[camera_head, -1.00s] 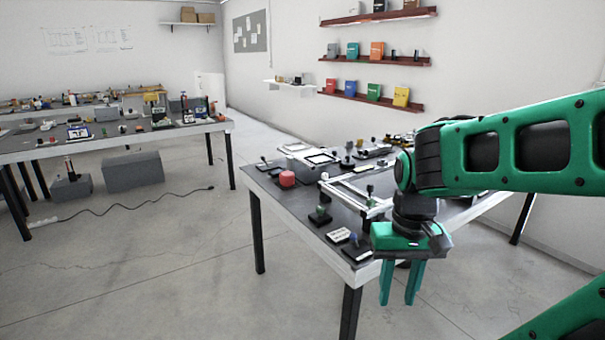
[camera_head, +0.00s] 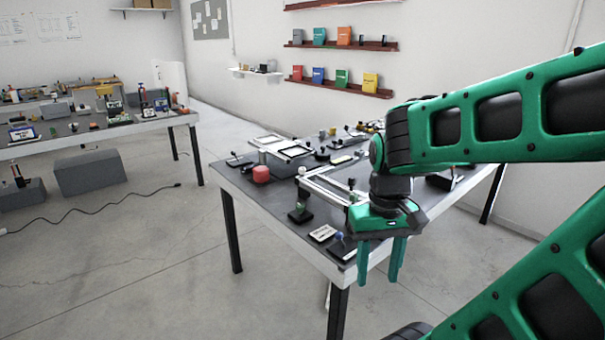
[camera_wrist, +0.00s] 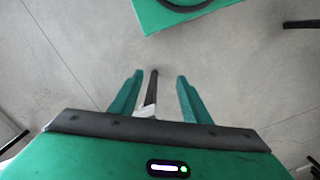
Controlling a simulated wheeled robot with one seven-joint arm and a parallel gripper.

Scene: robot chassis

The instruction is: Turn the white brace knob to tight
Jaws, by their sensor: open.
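A small white knob (camera_head: 301,171) shows at the left corner of a pale rectangular frame (camera_head: 322,188) on the near table (camera_head: 262,218). It may be the brace knob; it is too small to read its setting, and my arm hides part of the frame's right side. My gripper (camera_head: 378,278) is open and empty, with its green fingers pointing down beyond the table's front edge. It is apart from the knob, to its right and nearer to me. In the wrist view my open fingers (camera_wrist: 160,76) are over the floor, and the knob is not visible.
A dark table leg (camera_wrist: 152,88) shows between my fingers in the wrist view. Open floor (camera_head: 150,270) lies left of the table.

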